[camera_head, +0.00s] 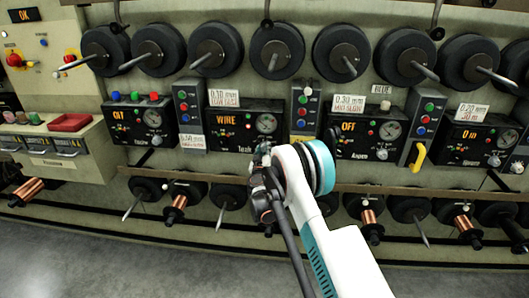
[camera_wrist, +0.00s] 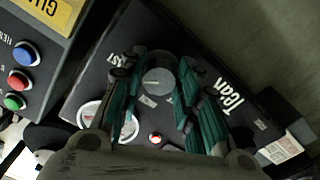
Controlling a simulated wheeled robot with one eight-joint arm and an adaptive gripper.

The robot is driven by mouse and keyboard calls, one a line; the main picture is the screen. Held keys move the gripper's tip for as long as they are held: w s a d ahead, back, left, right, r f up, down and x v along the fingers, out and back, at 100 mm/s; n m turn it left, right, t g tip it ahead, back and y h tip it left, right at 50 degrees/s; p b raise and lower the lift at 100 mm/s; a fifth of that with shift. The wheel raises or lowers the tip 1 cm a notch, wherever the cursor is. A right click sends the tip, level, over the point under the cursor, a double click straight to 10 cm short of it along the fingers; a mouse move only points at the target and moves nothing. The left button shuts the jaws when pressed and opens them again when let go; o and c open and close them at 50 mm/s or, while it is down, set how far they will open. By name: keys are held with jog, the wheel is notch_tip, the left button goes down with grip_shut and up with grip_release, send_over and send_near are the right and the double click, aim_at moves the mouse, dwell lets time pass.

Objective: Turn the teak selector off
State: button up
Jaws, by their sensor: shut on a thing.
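The teak panel (camera_head: 222,122) is a dark box with an orange lit word, apparently "WIRE", a round gauge and the name "Teak" at its lower edge. In the wrist view its selector (camera_wrist: 158,80) is a round grey knob between the lettering "Teak" and a partly hidden label ending in "ST". My gripper (camera_wrist: 157,88) has its two green-and-black fingers on either side of this knob and is shut on it. In the head view my gripper (camera_head: 262,165) is at the panel's lower right, and my arm hides the selector there.
Similar panels stand alongside: one reading "OFF" (camera_head: 365,130) to the right. Grey button boxes (camera_head: 189,112) stand between panels. Black spools (camera_head: 217,47) with protruding spindles line the rack above, and copper spools (camera_head: 370,225) hang below. Grey floor (camera_head: 100,265) lies open in front.

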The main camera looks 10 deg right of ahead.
jog(key=shift+n, duration=0.3)
jog(key=n, duration=1.5)
jog(key=shift+r, duration=0.1)
jog(key=n, duration=0.5)
jog(key=shift+n, duration=0.3)
dwell(0.3)
jog(key=o, duration=1.1)
jog(key=shift+c, duration=0.2)
